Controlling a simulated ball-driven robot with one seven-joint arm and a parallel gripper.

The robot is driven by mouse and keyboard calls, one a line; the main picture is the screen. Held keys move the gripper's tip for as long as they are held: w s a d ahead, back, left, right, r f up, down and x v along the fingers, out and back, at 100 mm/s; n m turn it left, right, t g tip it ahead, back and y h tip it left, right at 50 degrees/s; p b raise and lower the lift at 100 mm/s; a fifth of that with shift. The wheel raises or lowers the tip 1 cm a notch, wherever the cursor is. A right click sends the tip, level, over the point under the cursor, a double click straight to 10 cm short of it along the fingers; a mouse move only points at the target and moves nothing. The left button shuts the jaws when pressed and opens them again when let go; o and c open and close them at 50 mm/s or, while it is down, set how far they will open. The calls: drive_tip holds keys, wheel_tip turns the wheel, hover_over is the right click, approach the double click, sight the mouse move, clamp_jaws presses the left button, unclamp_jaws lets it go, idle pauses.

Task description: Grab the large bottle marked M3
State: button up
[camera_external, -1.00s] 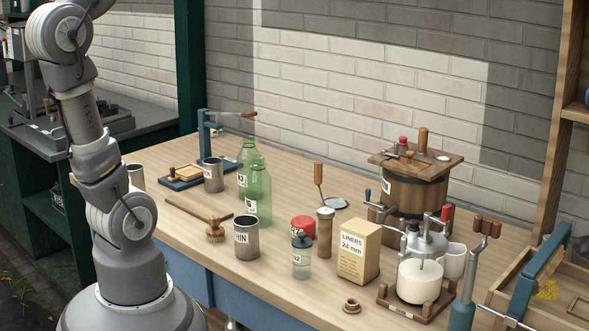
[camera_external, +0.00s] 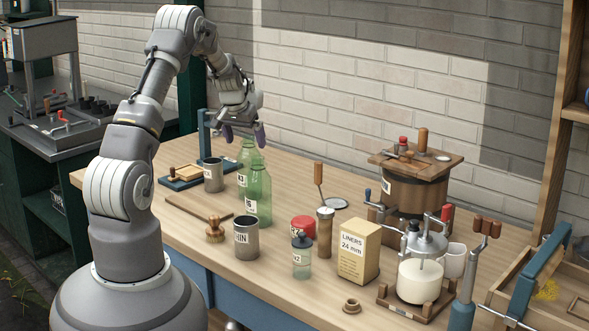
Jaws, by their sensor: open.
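Two large green glass bottles stand upright side by side on the bench. The rear one (camera_external: 243,166) has a white label ending in 3; its first letter is too small to be sure of. The front green bottle (camera_external: 259,190) partly hides it and has a different label, hard to read. My gripper (camera_external: 243,135) is open and empty, with its fingers pointing down. In the picture it is just above the rear bottle's top; the exact gap cannot be told.
A metal cup (camera_external: 213,175) stands left of the bottles, and a blue lever press (camera_external: 205,135) behind it. The bench behind the bottles looks clear.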

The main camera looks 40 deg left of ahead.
drive_tip(key=x, duration=0.2)
drive_tip(key=w+b+x, duration=0.1)
drive_tip(key=x, duration=0.1)
drive_tip(key=shift+r, duration=0.1)
drive_tip(key=c, duration=1.7)
drive_tip(key=shift+r, duration=0.1)
